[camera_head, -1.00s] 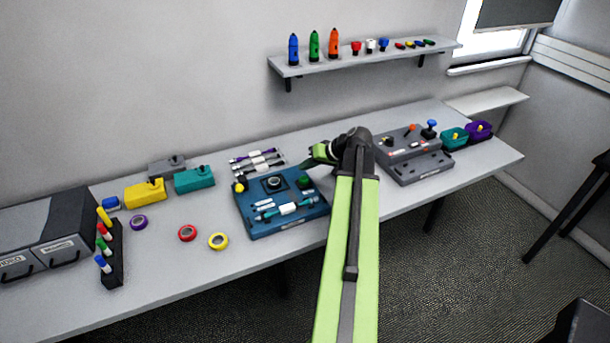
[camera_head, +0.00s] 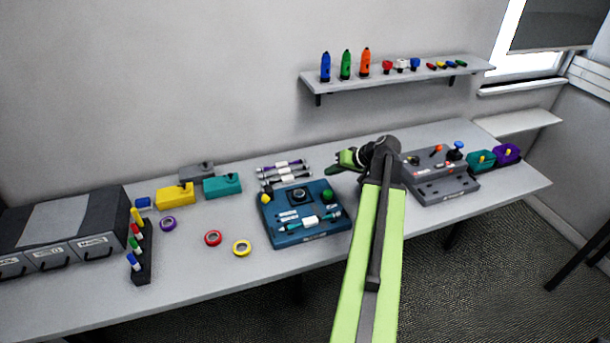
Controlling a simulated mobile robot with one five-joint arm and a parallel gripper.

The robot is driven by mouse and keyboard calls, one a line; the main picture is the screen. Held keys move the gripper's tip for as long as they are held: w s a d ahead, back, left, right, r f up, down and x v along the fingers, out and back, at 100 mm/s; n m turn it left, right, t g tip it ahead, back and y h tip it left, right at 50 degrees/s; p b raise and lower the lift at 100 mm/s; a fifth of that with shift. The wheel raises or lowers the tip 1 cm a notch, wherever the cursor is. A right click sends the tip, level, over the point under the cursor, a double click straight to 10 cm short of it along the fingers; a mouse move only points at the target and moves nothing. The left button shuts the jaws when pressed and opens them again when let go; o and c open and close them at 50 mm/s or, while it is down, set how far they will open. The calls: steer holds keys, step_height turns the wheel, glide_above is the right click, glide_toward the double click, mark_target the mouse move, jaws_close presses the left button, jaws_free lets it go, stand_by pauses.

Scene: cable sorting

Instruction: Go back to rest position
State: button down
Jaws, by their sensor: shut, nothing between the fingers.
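My gripper (camera_head: 343,161) is at the end of my green arm, above the table (camera_head: 205,275) between the blue board and the grey panel. Its fingers point left and it looks shut, with nothing seen held in it. The blue board (camera_head: 284,236) lies below and to the left, with a cable with a white middle (camera_head: 308,221), a green knob (camera_head: 328,196) and a yellow knob (camera_head: 265,198) on it. Several cables (camera_head: 285,178) lie just behind the board.
Tape rings (camera_head: 213,238), a marker rack (camera_head: 144,262) and drawers (camera_head: 100,247) are at left.

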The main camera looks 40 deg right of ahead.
steer(key=w+a+n+g+y, duration=0.15)
steer(key=w+a, duration=0.25)
steer(key=a, duration=0.5)
steer(key=w+a+f+n+y, duration=0.1)
steer(key=w+a+n, duration=0.1)
steer(key=w+a, duration=0.5)
steer(key=w+a+n+g+y, duration=0.1)
steer(key=w+a+n, duration=0.1)
steer(key=a, duration=0.9)
steer(key=s+a+f+n+g+h, duration=0.1)
steer(key=s+a+f+n+g, duration=0.15)
steer(key=a, duration=0.95)
steer(key=s+a+f+n+g+h, duration=0.1)
steer(key=s+a+f+g+h, duration=0.15)
steer(key=a, duration=0.95)
steer(key=s+d+f+m+g+h, duration=0.1)
steer(key=s+d+m+h, duration=0.1)
steer(key=s+d, duration=0.2)
steer(key=shift+s+d+f+m, duration=0.15)
steer(key=shift+s+d+m, duration=0.15)
steer(key=shift+s+m, duration=0.1)
steer(key=shift+g, duration=0.25)
